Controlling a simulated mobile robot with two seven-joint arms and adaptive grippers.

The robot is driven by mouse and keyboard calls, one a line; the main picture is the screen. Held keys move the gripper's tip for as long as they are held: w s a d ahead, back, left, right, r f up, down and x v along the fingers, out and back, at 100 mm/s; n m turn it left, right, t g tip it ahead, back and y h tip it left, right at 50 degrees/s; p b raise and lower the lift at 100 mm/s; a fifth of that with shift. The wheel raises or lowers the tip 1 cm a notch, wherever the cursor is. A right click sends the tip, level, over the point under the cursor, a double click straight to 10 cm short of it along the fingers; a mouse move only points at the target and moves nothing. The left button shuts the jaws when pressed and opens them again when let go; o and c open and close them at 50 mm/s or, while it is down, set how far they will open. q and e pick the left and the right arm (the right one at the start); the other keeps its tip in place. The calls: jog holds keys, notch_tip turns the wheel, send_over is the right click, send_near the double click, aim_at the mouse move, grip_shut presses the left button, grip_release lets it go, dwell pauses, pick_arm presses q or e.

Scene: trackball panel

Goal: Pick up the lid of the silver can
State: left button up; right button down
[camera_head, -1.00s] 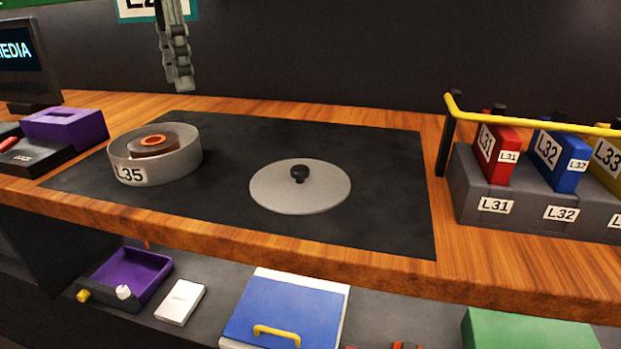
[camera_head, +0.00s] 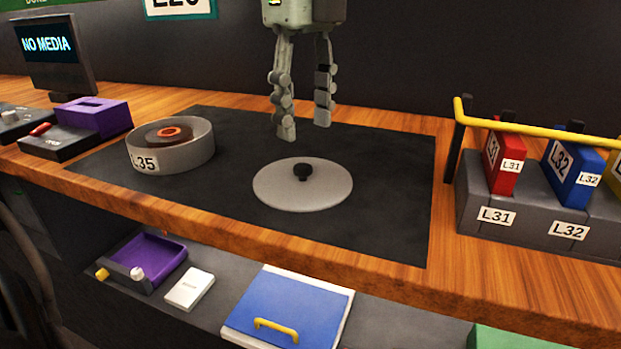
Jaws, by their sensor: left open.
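The lid (camera_head: 325,192) is a flat light-grey disc with a black knob (camera_head: 303,172) at its centre. It lies on the black mat, apart from the can. The silver can (camera_head: 190,155), labelled L35, stands open to its left with a dark reel and an orange ring inside. My left gripper (camera_head: 305,131) points down above and just behind the lid. Its two fingers are apart with nothing between them. The right gripper does not show.
The black mat (camera_head: 390,215) lies on a wooden counter (camera_head: 490,285). A grey rack (camera_head: 480,207) with red and blue labelled blocks and a yellow rail (camera_head: 540,128) stands at right. A purple box (camera_head: 95,115) and a screen (camera_head: 55,48) are at left.

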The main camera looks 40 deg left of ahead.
aim_at(302, 166)
pick_arm(q)
jog(key=f, duration=0.7)
jog(key=shift+w+a, duration=0.1)
jog(key=shift+a, duration=0.25)
jog(key=shift+r, duration=0.1)
grip_shut()
